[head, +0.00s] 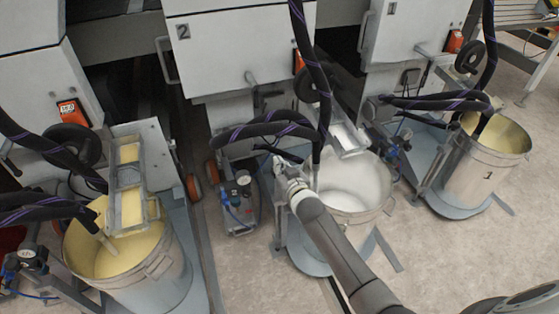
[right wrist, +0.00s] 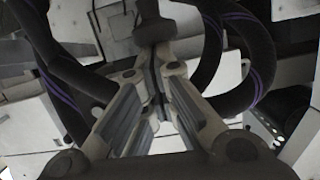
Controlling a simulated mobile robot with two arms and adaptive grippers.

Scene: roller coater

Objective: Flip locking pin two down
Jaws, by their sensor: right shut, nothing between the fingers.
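My right gripper (head: 279,163) is at the middle station, beside the left rim of the bucket with white liquid (head: 352,190). In the right wrist view its fingers (right wrist: 157,62) are together with nothing between them. A dark grey block-like part (right wrist: 155,24) lies just beyond the fingertips; I cannot tell whether they touch it or whether it is the locking pin. The machine front marked 2 (head: 225,50) is above and behind. The locking pin cannot be made out clearly in the head view, partly hidden by hoses and gripper. My left gripper is not in view.
Black hoses with purple stripes (head: 315,75) hang close around my right gripper. A bucket of yellow liquid (head: 150,275) stands at the left, another bucket (head: 480,175) at the right. A small pump unit (head: 240,203) is on the floor.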

